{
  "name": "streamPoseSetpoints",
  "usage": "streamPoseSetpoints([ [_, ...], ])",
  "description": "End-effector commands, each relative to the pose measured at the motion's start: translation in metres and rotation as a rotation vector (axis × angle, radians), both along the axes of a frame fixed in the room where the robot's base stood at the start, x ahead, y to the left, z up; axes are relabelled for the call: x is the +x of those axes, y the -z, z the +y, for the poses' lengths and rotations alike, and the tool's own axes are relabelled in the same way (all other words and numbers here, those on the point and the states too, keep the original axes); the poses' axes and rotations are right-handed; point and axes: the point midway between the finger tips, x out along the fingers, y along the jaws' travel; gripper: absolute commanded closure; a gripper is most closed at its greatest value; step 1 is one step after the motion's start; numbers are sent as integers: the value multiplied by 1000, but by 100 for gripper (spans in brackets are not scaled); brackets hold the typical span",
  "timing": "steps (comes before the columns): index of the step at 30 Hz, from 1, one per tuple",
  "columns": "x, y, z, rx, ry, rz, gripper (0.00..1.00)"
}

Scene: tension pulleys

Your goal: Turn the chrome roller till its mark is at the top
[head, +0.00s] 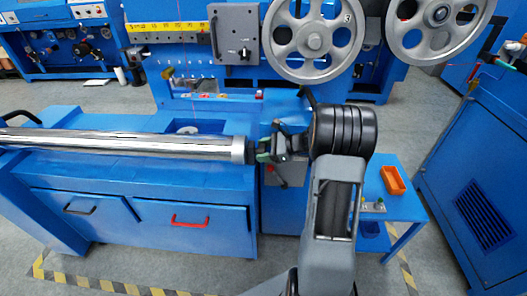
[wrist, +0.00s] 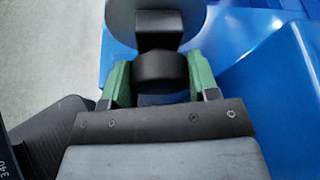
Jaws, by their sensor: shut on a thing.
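The chrome roller (head: 130,143) is a long shiny bar lying level above the blue bench at the left, with a pale collar at its right end. In the wrist view its grey round end face (wrist: 185,12) shows at the top. A black end knob (wrist: 160,68) sticks out from it. My gripper (head: 264,155) is at the roller's right end. In the wrist view its green finger pads (wrist: 160,78) stand on both sides of the knob, shut on it. Dark streaks run along the roller; I cannot tell a mark from reflections.
The blue bench (head: 150,215) has drawers with a black handle and a red handle (head: 190,222). Two large grey pulley wheels (head: 313,42) hang above right. A small blue table with an orange tray (head: 392,180) stands right of my arm. A blue cabinet (head: 480,200) is at the far right.

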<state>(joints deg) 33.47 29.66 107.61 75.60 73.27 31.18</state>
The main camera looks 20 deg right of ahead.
Motion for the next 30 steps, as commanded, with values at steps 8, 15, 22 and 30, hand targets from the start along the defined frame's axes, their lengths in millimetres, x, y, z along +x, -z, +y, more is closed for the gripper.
streamPoseSetpoints([
  [8,0,6,0,-84,1,-150,69],
  [15,-1,9,0,-196,1,-348,69],
  [22,-2,11,1,-303,2,-538,69],
  [30,-3,11,1,-424,1,-751,69],
])
